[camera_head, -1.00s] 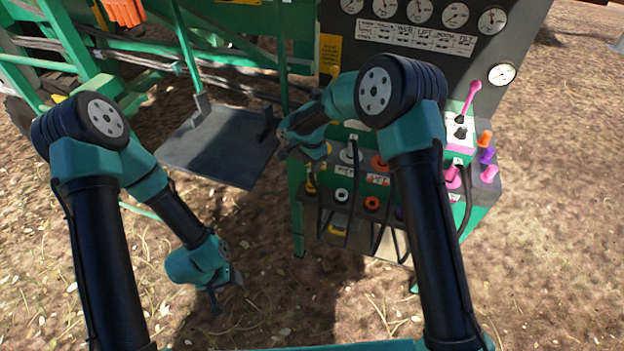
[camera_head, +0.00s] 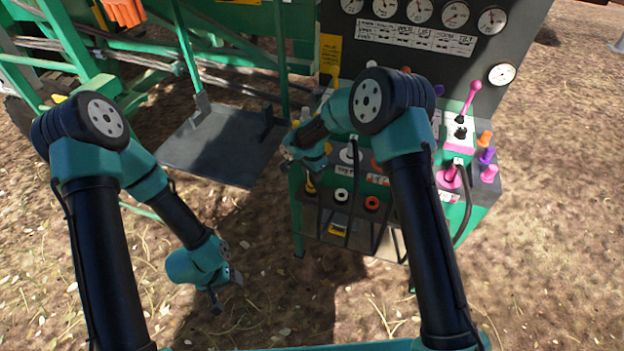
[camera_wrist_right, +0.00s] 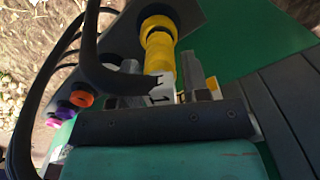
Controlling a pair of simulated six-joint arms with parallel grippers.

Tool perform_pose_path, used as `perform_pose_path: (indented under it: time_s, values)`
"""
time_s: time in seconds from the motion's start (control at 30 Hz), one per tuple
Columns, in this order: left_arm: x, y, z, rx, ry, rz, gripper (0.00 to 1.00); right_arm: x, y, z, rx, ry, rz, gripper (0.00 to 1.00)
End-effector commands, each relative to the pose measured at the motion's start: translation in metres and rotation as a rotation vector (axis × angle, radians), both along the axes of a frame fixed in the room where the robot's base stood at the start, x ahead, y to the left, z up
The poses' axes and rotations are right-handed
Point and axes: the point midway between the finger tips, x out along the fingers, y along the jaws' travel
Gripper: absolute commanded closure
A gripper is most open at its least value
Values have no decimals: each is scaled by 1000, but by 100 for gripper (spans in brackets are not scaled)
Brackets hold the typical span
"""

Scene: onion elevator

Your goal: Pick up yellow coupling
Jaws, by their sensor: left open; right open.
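The yellow coupling (camera_wrist_right: 158,45) is a ribbed yellow cylinder with a wider end, standing out from the green control console. In the head view a small yellow part (camera_head: 311,186) shows just below my right wrist; the rest is hidden. My right gripper (camera_wrist_right: 162,68) is open, with its two fingers on either side of the coupling's near end in the right wrist view. I cannot tell whether they touch it. A white label marked "1" shows between the fingers. My left gripper (camera_head: 226,292) is open and hangs low over the ground, away from the console.
Black hoses (camera_wrist_right: 88,50) loop close beside the right gripper. Orange and purple couplings (camera_wrist_right: 80,99) sit to the left in the wrist view. Levers (camera_head: 470,98) and gauges (camera_head: 420,12) are on the console. A dark plate (camera_head: 215,150) lies left of it.

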Motion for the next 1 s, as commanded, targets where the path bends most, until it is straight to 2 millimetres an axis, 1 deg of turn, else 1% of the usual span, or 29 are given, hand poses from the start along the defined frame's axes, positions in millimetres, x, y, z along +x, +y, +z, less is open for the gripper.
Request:
perform_pose_path:
  time_s: [0.2,0.63,1.0]
  values:
    - [0,0,0,0,0,0,40,0,0,0,0,0,0,59]
    - [0,0,0,0,0,0,40,0,0,0,0,0,0,100]
    - [0,0,0,0,0,0,40,0,0,4,0,-1,0,100]
